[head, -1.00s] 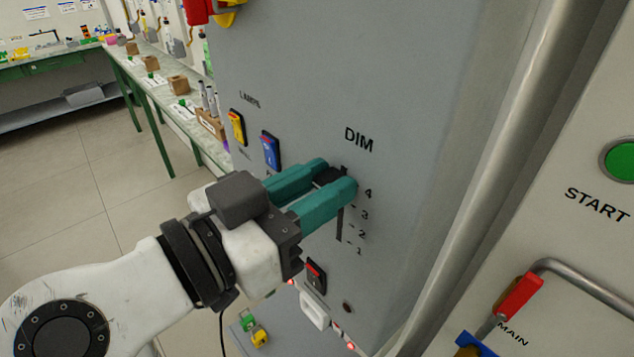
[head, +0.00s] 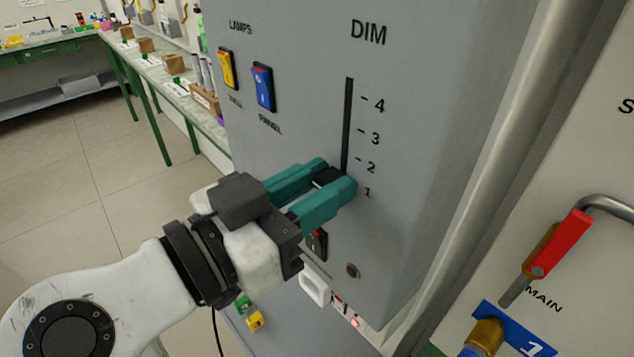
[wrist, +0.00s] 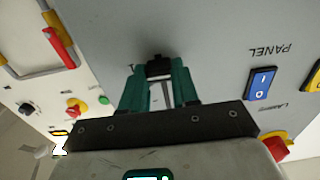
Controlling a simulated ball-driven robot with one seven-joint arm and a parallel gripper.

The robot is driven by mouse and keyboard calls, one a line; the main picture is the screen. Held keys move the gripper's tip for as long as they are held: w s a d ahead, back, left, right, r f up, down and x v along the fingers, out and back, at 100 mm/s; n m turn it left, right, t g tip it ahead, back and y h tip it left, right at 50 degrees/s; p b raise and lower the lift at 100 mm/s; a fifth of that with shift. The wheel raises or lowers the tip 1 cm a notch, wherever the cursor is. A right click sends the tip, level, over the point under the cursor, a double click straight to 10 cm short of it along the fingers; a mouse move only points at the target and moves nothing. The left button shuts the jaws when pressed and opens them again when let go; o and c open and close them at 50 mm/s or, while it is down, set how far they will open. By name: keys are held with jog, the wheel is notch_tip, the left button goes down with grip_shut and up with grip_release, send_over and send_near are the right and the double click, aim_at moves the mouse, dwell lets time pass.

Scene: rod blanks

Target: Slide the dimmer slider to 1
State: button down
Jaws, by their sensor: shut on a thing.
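The dimmer slider is a dark knob (head: 328,177) in a vertical black slot (head: 348,120) under the label DIM on a grey cabinet. Marks 4, 3, 2 and 1 run down the slot's right side. My gripper (head: 335,178) is shut on the knob, with a teal finger on each side. The knob is at about the level of the mark 1, at the low end of the visible slot. The fingers hide the slot's bottom. In the wrist view the dark knob (wrist: 158,67) sits between the fingertips.
A yellow switch (head: 227,69) and a blue switch (head: 263,87) are at the slot's upper left. A red-and-black switch (head: 318,245) is just below my gripper. A red-handled lever (head: 558,245) stands on the panel at right. Benches (head: 150,62) are behind at left.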

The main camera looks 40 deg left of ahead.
jog(key=shift+f, duration=0.3)
jog(key=c, duration=1.2)
grip_release()
jog(key=o, duration=0.4)
jog(key=shift+r, duration=0.1)
jog(key=shift+c, duration=0.2)
jog(key=shift+s, duration=0.15)
jog(key=s+b, duration=0.1)
jog(key=s, duration=0.9)
jog(key=shift+s+a, duration=0.25)
jog(key=shift+a, duration=0.15)
